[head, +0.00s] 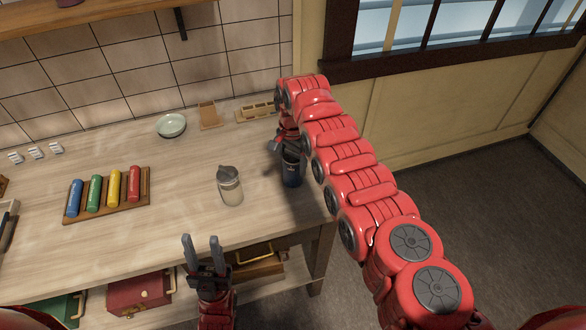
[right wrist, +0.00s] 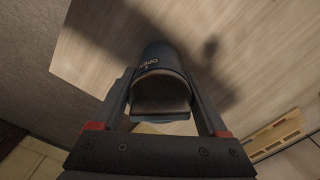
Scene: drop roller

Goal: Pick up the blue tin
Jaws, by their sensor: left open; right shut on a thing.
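The blue tin (head: 291,172) is a dark blue cylinder at the right end of the wooden table (head: 190,213). My right gripper (head: 284,150) comes down over it from above and is shut on it. In the right wrist view the tin (right wrist: 163,62) sits between the two fingers of the right gripper (right wrist: 165,105), with pale lettering on its side. I cannot tell whether its base touches the table. My left gripper (head: 203,255) is open and empty, pointing up in front of the table's near edge.
A glass jar with a grey lid (head: 229,186) stands left of the tin. Coloured rollers lie on a wooden tray (head: 107,209) further left. A pale bowl (head: 171,125) and wooden holders (head: 210,116) are at the back. A red box (head: 140,292) sits on the lower shelf.

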